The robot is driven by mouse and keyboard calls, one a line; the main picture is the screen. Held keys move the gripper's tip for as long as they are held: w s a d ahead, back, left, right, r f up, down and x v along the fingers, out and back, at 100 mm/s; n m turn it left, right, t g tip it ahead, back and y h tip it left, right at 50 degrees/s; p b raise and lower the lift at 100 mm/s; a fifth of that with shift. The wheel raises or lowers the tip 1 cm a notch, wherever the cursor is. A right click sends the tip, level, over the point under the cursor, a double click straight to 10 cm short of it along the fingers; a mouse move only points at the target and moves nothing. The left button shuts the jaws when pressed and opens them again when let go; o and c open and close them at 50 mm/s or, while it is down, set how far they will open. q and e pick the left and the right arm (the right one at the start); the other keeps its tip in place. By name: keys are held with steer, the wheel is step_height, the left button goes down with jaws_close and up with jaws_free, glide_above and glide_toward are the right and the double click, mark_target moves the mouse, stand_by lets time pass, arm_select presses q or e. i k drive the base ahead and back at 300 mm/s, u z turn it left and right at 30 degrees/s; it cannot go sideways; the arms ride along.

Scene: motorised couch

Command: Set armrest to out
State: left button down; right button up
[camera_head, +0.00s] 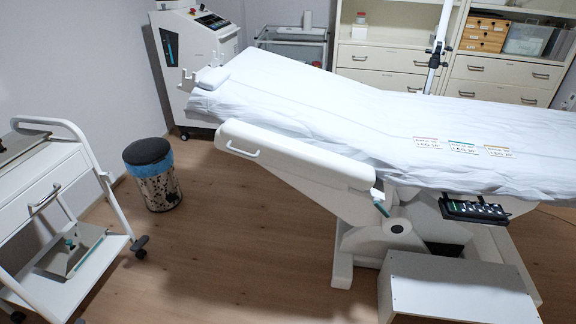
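The couch (330,105) is covered with a white sheet and stretches from the upper middle to the right edge. A white padded armrest (295,153) lies along its near side, with a small white handle (242,148) near its left end. A dark control panel (474,210) with several buttons hangs at the couch's near edge. Neither of my grippers is in view.
A white trolley (45,195) stands at the left. A bin (153,175) with a dark lid is behind it. A white step box (460,287) sits before the couch base. Cabinets (390,58) and a white machine (200,60) are at the back. Floor (220,250) between trolley and couch is clear.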

mark_target(235, 137)
steer(key=k, duration=0.6)
steer(key=z, duration=0.55)
steer(key=i, duration=1.15)
steer(key=u, duration=0.7)
